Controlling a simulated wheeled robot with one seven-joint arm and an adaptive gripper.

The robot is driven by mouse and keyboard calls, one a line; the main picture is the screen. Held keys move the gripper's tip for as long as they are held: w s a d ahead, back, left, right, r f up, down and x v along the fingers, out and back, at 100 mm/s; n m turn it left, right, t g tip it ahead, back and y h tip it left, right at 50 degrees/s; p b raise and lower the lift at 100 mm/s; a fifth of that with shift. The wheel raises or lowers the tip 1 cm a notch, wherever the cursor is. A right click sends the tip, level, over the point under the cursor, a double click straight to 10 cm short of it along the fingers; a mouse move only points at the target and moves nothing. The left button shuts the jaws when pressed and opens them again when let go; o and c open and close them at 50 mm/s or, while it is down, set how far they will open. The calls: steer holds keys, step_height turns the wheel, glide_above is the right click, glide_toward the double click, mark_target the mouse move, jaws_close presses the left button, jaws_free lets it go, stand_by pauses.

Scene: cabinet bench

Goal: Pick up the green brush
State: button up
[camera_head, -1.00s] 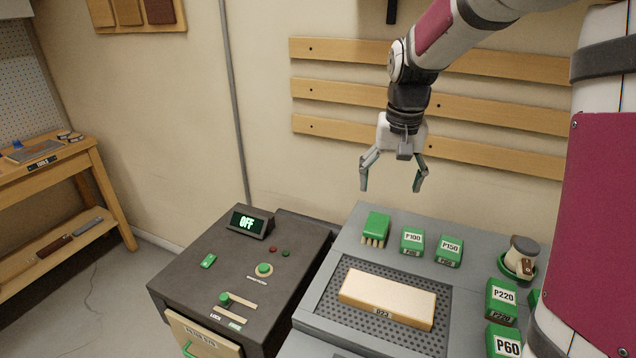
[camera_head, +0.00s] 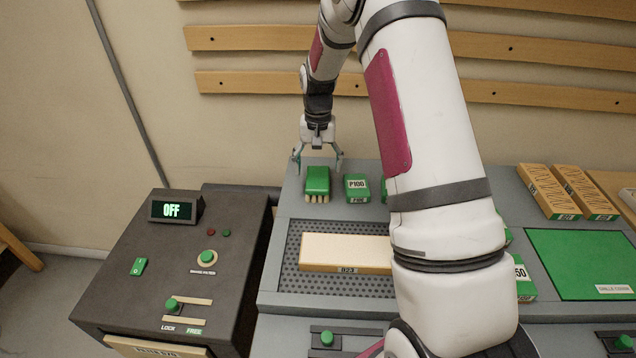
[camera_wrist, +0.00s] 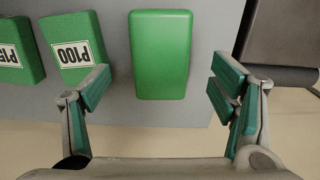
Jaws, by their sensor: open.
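The green brush (camera_head: 317,183) has a green block back and pale bristles that show at its front edge. It rests on the grey bench top (camera_head: 420,318) behind the perforated panel. In the wrist view its green back (camera_wrist: 160,54) lies ahead of and between my fingers, and its bristles are hidden. My gripper (camera_head: 318,163) is open and empty, above and just behind the brush. The open fingers also show in the wrist view (camera_wrist: 160,92), one on each side, apart from the brush.
A green P100 block (camera_head: 357,187) stands close right of the brush; a P150 block (camera_wrist: 14,50) is beyond it. A pale block (camera_head: 345,250) lies on the perforated panel (camera_head: 290,283). The dark control box (camera_head: 190,270) reads OFF at left. The wall is behind.

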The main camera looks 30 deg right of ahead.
mark_target(318, 177)
steer(key=shift+w+d+f+p, duration=0.1)
steer(key=shift+f+p, duration=0.2)
steer(key=shift+f, duration=1.25)
steer(key=shift+w+f+p, duration=0.1)
steer(key=shift+f+p, duration=0.15)
steer(key=shift+f, duration=1.25)
steer(key=c, duration=1.4)
steer(key=shift+o, duration=0.2)
steer(key=shift+r, duration=0.8)
steer(key=shift+s+r+b, duration=0.15)
steer(key=shift+r+b, duration=0.1)
steer(key=shift+r, duration=0.3)
steer(key=shift+s+r+b, duration=0.15)
steer(key=shift+r+b, duration=0.05)
steer(key=shift+r, duration=0.3)
steer(key=s, duration=0.5)
steer(key=s+r, duration=0.1)
steer(key=s, duration=0.9)
steer(key=shift+s+d+r, duration=0.15)
steer(key=shift+s+d, duration=0.1)
steer(key=shift+d, duration=0.05)
